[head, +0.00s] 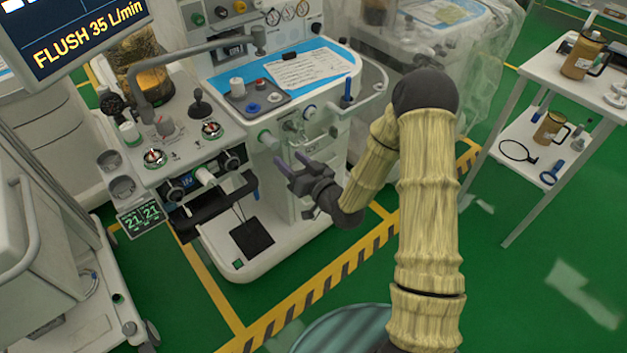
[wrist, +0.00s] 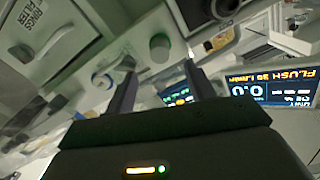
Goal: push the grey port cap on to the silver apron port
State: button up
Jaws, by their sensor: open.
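My gripper (head: 290,162) is open and looks empty, in front of the cart's apron. In the wrist view its two dark fingers (wrist: 160,72) stand apart with nothing between them. The silver apron port (head: 291,127) is on the apron front, between a green-ringed port (head: 267,138) and a blue-ringed port (head: 309,112). In the wrist view the green port (wrist: 160,46) and blue port (wrist: 102,82) show, and the silver port is partly hidden behind a finger. A small grey disc (head: 274,97) on the dark tray may be the grey port cap; I cannot tell surely.
The dark tray (head: 238,105) on the cart top also holds a pale cylinder (head: 237,87) and a blue cap (head: 253,108). A rail (head: 375,85) curves around the apron's right corner. A white side table (head: 560,85) stands at right. Green floor is clear between.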

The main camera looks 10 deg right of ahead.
jog(key=v, duration=0.8)
jog(key=shift+s+d, duration=0.3)
dwell(0.4)
jog(key=s+d+g+h, duration=0.4)
jog(key=d+g+h, duration=0.4)
jog(key=s+d+r+m+g+h, duration=0.1)
jog(key=s+r+m+g+h, duration=0.25)
jog(key=s, duration=0.75)
notch_tip(320, 180, up, 23)
jog(key=y+p, duration=0.1)
jog(key=p, duration=2)
jog(key=shift+d+g, duration=0.25)
jog(key=shift+g, duration=0.2)
